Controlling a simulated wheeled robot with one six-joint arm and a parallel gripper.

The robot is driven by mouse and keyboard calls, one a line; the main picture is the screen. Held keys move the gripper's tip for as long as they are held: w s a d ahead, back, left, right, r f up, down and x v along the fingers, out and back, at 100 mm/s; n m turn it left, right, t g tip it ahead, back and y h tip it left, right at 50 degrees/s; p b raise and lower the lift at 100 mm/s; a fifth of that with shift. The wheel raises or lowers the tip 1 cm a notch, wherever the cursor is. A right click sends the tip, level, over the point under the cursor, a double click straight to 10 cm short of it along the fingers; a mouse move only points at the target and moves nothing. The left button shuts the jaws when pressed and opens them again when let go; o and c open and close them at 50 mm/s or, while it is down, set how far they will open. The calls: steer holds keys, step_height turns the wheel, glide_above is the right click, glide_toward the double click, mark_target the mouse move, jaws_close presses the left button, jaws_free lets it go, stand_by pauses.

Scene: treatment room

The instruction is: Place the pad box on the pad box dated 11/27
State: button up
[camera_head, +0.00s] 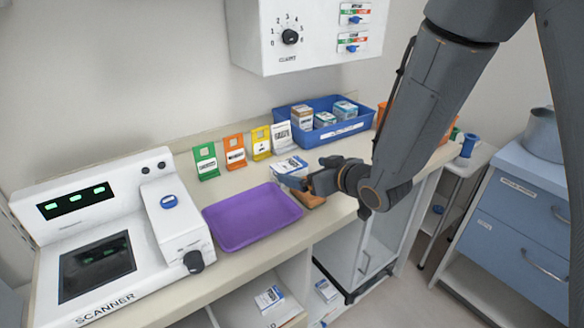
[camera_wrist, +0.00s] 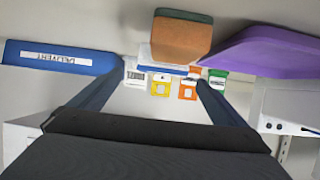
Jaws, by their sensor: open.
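My gripper (camera_head: 300,182) is open over the counter, just right of the purple tray. A white and blue box (camera_head: 290,166) stands on the counter at the fingertips. In the wrist view my fingers (camera_wrist: 168,82) are spread with nothing clearly between them, and a white box with a blue edge (camera_wrist: 150,60) shows beyond them, partly hidden by a brown block (camera_wrist: 180,38). Small boxes stand in the blue bin (camera_head: 345,131), among them one with a brown top (camera_head: 302,115). Other white and blue boxes lie on the lower shelves (camera_head: 268,298). No date is legible.
The purple tray (camera_head: 252,218) is empty, beside the scanner (camera_head: 90,250). Green (camera_head: 205,160), orange (camera_head: 235,152) and yellow (camera_head: 261,142) label stands and a white card (camera_head: 282,138) line the wall. The brown block (camera_head: 312,201) lies below my gripper near the counter's front.

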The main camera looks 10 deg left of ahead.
mark_target(290, 165)
steer(key=shift+w+a+f, duration=0.1)
steer(key=shift+w+a, duration=0.4)
steer(key=shift+a, duration=0.1)
steer(key=shift+w+a+f+p, duration=0.2)
steer(key=shift+w+a+p, duration=0.05)
steer(key=shift+a, duration=0.25)
steer(key=shift+w+a+f+p, duration=0.15)
steer(key=shift+w+a+p, duration=0.1)
steer(key=shift+a, duration=0.2)
steer(key=shift+p+x, duration=0.7)
steer(key=shift+x, duration=1.6)
steer(key=shift+r, duration=0.1)
steer(key=c, duration=1.3)
steer(key=shift+o, duration=0.2)
